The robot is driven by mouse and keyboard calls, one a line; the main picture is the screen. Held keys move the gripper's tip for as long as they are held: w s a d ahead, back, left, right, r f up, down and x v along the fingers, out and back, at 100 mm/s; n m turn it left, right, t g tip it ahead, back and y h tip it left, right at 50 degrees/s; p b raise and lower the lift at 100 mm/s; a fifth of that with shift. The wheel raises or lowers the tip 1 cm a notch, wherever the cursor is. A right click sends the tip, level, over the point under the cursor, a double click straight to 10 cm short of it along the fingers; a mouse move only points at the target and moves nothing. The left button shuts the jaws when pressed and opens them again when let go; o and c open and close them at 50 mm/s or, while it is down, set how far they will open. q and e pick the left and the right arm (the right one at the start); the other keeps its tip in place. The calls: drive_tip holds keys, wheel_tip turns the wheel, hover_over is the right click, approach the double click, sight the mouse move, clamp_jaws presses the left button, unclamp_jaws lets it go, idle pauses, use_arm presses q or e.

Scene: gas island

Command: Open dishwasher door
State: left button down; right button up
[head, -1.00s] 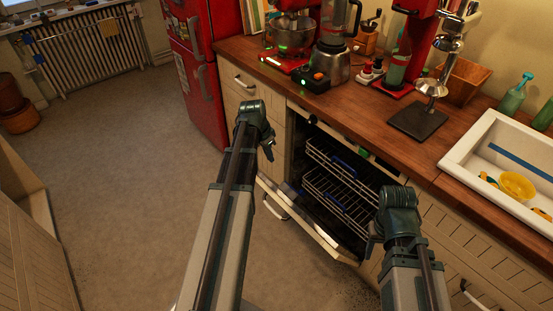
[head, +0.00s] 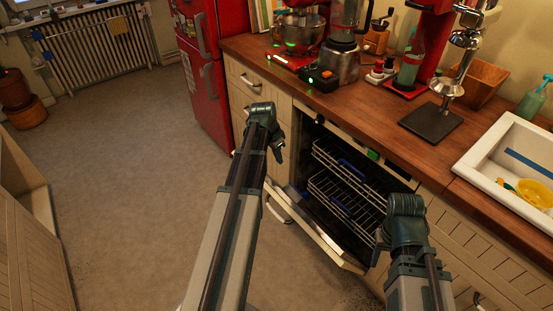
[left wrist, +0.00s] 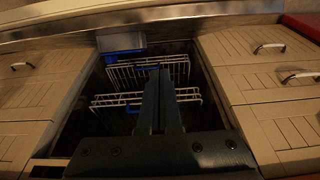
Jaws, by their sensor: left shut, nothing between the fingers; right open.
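The dishwasher (head: 345,190) is built in under the wooden counter, with wire racks visible inside. My left gripper (head: 279,150) is shut and empty, above and left of the door's edge. In the left wrist view the shut left fingers (left wrist: 160,100) point toward the open dishwasher cavity and its racks (left wrist: 148,72). My right gripper (head: 378,250) is open, at the right side of the dishwasher opening, in front of the racks.
A red fridge (head: 210,75) stands to the left of the counter (head: 385,130). A mixer, blender and other appliances stand on the counter. A white sink (head: 505,160) is at the right. Drawers flank the dishwasher. The floor (head: 130,180) at left is clear.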

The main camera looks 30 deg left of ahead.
use_arm(q)
drive_tip(key=f+b, duration=0.1)
drive_tip(key=f, duration=0.1)
drive_tip(key=s+f+b, duration=0.1)
drive_tip(key=f+b, duration=0.3)
drive_tip(key=shift+s+a+f, duration=0.25)
drive_tip(key=shift+f, duration=0.1)
drive_tip(key=shift+s+a+b, duration=0.2)
drive_tip(key=shift+s+b, duration=0.1)
drive_tip(key=shift+b, duration=0.05)
use_arm(e)
wheel_tip(320, 180, down, 7)
drive_tip(key=shift+r, duration=0.1)
use_arm(q)
drive_tip(key=shift+f, duration=0.1)
